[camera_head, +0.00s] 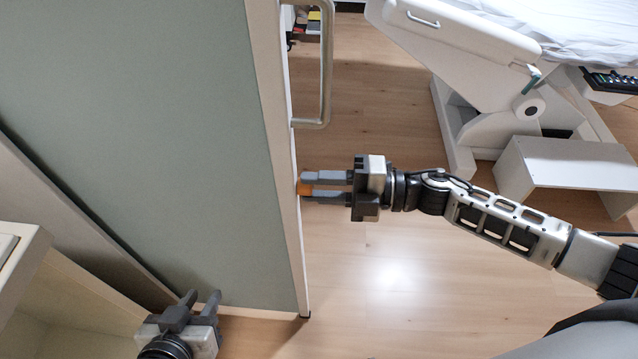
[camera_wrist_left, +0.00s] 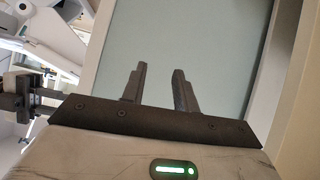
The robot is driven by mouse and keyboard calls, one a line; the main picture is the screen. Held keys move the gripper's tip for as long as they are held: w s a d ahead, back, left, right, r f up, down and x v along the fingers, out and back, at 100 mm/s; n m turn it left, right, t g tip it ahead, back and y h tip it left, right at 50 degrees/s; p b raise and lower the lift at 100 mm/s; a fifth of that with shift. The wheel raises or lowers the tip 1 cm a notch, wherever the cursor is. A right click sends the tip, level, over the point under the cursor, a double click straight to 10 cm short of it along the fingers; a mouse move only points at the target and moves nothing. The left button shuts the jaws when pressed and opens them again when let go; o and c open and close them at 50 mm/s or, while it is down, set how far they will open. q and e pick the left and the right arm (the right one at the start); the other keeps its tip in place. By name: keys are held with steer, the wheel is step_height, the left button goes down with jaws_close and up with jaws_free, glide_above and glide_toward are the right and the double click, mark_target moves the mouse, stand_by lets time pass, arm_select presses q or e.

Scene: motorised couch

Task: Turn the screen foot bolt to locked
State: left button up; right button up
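The screen (camera_head: 180,120) is a tall pale green panel in a light frame, left of centre in the head view. The orange screen foot bolt (camera_head: 304,188) sits on the frame's right edge, partly hidden by my fingers. My right gripper (camera_head: 306,186) reaches it from the right, with one finger on each side and its tips appearing to close on it. My left gripper (camera_head: 203,294) is open and empty near the screen's lower edge. In the left wrist view its two fingers (camera_wrist_left: 160,70) stand apart before the green panel.
A metal handle (camera_head: 326,70) is on the screen's edge above the bolt. A white motorised couch (camera_head: 455,40) stands at the upper right, with a white step (camera_head: 550,165) beside it. A pale cabinet (camera_head: 20,262) is at the lower left. The wooden floor (camera_head: 400,280) is clear at bottom centre.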

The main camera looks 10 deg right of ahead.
steer(key=o, duration=0.4)
steer(key=shift+o, duration=0.2)
steer(key=b+v, duration=0.2)
steer(key=v, duration=1.4)
steer(key=w+a+f+m+t+h, duration=0.1)
steer(key=a+f+m+t+h, duration=0.1)
steer(key=a+m+t, duration=0.35)
steer(key=a+f+m+t+h, duration=0.2)
steer(key=m+t+h, duration=0.1)
steer(key=m, duration=0.5)
steer(key=s+a+f+m+g+h, duration=0.3)
steer(key=s+f+m+h, duration=0.4)
steer(key=m, duration=0.7)
steer(key=shift+f+m+h+p, duration=0.25)
steer(key=shift+m+h+p, duration=0.1)
steer(key=shift+h, duration=0.25)
